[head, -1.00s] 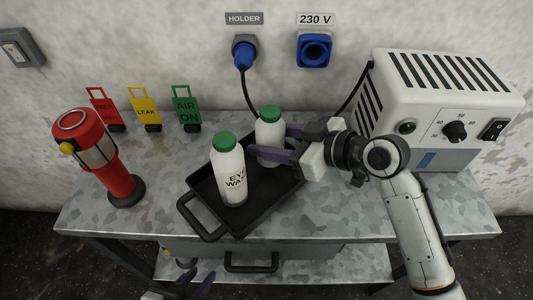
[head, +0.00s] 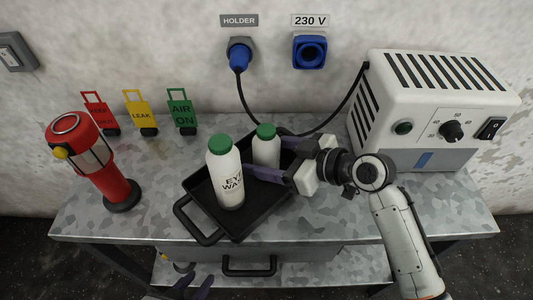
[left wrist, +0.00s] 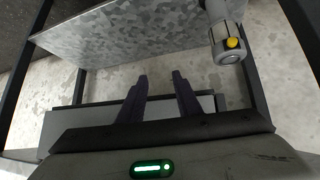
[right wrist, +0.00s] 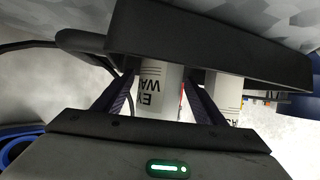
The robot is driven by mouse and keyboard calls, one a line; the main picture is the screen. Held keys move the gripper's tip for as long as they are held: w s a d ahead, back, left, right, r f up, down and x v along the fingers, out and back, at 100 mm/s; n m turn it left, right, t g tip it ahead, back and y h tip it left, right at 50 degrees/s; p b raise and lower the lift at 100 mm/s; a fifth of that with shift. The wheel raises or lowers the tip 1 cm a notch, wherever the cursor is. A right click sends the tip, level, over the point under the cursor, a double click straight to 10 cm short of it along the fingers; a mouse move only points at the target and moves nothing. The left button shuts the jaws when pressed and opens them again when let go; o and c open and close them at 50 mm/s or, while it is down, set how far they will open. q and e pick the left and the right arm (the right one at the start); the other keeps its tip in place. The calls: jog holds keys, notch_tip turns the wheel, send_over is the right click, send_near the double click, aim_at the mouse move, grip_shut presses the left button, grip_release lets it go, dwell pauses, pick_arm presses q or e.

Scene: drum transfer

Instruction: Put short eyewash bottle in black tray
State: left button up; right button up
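The short eyewash bottle (head: 266,150), white with a green cap, stands upright over the back part of the black tray (head: 206,238). My right gripper (head: 265,157) reaches in from the right with a finger on each side of it. In the right wrist view the bottle (right wrist: 160,90) fills the gap between the fingers. Its base is hidden, so contact with the tray floor cannot be told. A taller eyewash bottle (head: 230,180) stands in the tray's front left. My left gripper (left wrist: 161,80) is open and empty, low before the table.
A red lamp (head: 115,185) stands at the left. Red (head: 103,115), yellow (head: 139,110) and green (head: 180,110) tags stand along the back. A white heater-like box (head: 430,95) stands at the right. A cable hangs from the holder plug (head: 239,55) behind the tray.

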jog(key=shift+r, duration=0.2)
jog(key=v, duration=1.2)
jog(key=shift+f, duration=0.1)
